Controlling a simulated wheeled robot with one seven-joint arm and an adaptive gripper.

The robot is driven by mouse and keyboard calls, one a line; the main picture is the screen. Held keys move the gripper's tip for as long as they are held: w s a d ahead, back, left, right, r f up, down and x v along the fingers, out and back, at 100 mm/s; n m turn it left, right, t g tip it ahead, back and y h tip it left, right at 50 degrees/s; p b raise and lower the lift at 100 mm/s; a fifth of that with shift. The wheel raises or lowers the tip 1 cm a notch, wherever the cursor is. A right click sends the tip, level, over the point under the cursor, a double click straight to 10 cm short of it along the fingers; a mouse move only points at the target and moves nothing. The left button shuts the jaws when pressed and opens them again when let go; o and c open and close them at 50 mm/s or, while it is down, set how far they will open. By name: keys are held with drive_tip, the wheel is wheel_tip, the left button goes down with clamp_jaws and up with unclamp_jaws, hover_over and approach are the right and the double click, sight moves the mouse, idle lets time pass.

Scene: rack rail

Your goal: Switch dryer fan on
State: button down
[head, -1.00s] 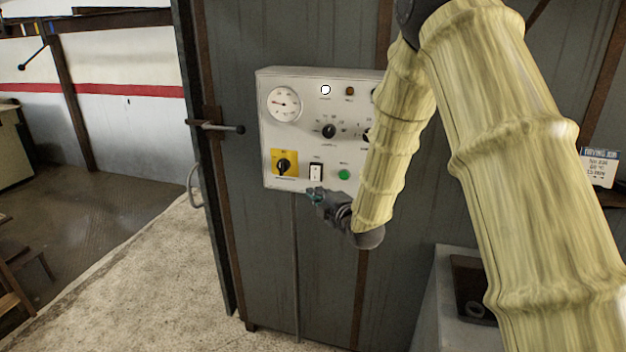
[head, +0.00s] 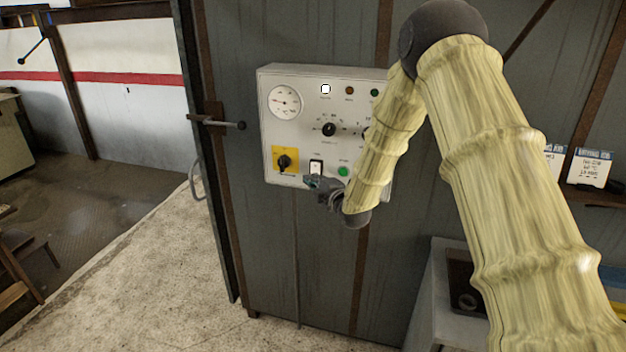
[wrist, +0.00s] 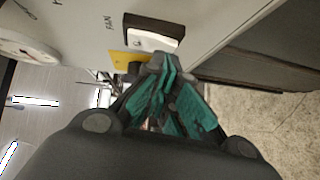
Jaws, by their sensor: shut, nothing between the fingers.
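The dryer's control panel (head: 295,125) is a light box on a dark grey wall. The fan switch (head: 316,168) is a white rocker in a black frame on the panel's lower part, between a yellow-plated black knob and a green button. In the wrist view the rocker (wrist: 152,40) shows close up with "FAN" printed beside it. My gripper (head: 311,182) is shut and empty, with its tips just below the rocker. In the wrist view its teal-padded fingers (wrist: 165,68) come together close to the rocker's edge. I cannot tell whether they touch it.
The black rotary switch on a yellow plate (head: 285,161) and the green button (head: 343,171) sit close on either side. A door handle (head: 216,122) sticks out left of the panel. A grey basin (head: 432,290) stands at lower right.

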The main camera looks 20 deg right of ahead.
drive_tip(key=shift+f, duration=0.1)
drive_tip(key=s+f+b, duration=0.1)
drive_tip(key=s+b, duration=0.7)
drive_tip(key=s, duration=0.4)
drive_tip(key=shift+s+f+b, duration=0.25)
drive_tip(key=shift+f+b, duration=0.05)
drive_tip(key=shift+b, duration=0.1)
idle(0.5)
